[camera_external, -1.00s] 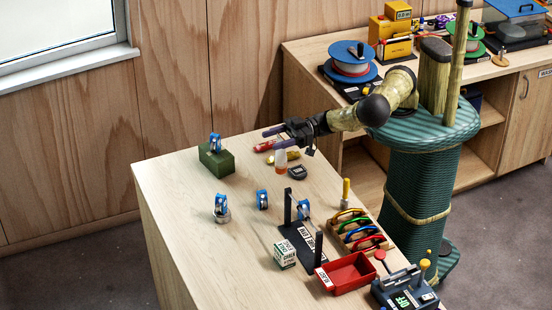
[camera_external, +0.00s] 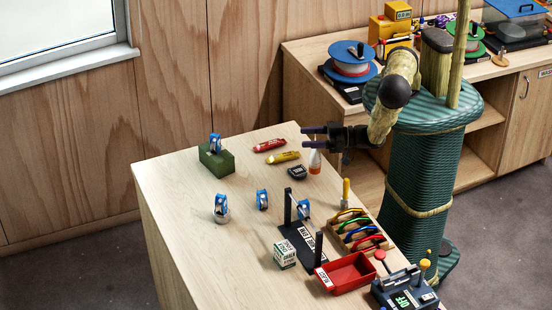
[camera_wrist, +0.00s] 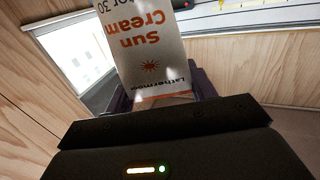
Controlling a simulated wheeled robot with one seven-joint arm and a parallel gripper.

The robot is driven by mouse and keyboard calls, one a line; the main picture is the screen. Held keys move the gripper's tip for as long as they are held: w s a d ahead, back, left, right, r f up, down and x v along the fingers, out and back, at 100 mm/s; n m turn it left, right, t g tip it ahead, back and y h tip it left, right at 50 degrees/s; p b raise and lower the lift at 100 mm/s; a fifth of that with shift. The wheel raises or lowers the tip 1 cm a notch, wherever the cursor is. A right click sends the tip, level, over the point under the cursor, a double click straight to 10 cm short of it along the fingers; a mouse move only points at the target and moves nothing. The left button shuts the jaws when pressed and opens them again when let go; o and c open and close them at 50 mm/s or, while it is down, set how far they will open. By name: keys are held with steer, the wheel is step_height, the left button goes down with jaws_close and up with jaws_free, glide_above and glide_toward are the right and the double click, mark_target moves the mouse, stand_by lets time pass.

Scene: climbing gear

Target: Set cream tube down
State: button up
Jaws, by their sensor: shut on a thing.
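The cream tube (camera_external: 315,160) is white with an orange end, and hangs upright below my gripper (camera_external: 312,138) near the right edge of the wooden table. Its "Sun Cream" label reads upside down in the wrist view (camera_wrist: 150,50). My gripper is shut on the tube, its fingers pointing left in the external view. I cannot tell whether the tube's lower end touches the table (camera_external: 180,250).
A dark round-cornered device (camera_external: 297,172) stands just left of the tube. A yellow tool (camera_external: 283,157) and a red tool (camera_external: 269,145) lie farther left. A yellow-handled tool (camera_external: 346,192) stands to the front right. The table's left front is clear.

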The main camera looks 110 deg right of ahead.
step_height(320, 180, down, 5)
steer(key=b, duration=0.3)
steer(key=shift+f, duration=0.4)
steer(key=shift+f+p, duration=0.7)
steer(key=shift+f, duration=1.4)
